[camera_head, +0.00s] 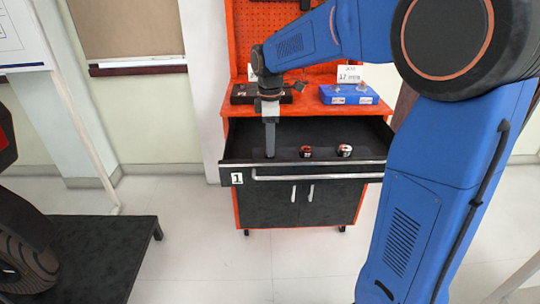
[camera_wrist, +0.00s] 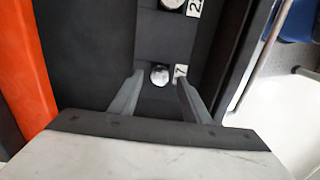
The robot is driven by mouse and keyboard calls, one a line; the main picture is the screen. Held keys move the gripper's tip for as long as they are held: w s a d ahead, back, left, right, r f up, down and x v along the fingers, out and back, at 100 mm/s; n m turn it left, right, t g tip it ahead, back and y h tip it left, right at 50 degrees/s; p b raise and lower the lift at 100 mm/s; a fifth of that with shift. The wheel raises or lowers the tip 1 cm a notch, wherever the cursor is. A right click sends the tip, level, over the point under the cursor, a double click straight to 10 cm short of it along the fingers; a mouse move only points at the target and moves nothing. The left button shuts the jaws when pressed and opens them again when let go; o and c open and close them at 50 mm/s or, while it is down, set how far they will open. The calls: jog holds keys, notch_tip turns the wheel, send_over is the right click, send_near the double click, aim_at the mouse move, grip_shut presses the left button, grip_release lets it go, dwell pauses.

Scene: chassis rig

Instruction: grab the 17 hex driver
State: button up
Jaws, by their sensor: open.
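My gripper (camera_head: 269,140) points down into the open drawer (camera_head: 235,171) of the orange tool cart, at the drawer's left part. In the wrist view, my gripper (camera_wrist: 155,92) is open, and a round metal-topped driver (camera_wrist: 160,75) shows between and just beyond its fingertips. A white label (camera_wrist: 180,72) beside this driver is partly visible and seems to end in 7. Another round metal top (camera_wrist: 172,3) with a label starting with 2 lies farther off. In the head view, two red, black and white pieces, one at the middle (camera_head: 305,151) and one to its right (camera_head: 344,150), sit in the drawer.
The drawer's front wall and silver handle (camera_head: 318,177) stand close to my gripper. A black platform (camera_head: 85,255) with a wheel stands at the left.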

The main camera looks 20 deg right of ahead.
jog(key=shift+f, duration=0.9)
grip_shut()
jog(key=shift+r, duration=0.1)
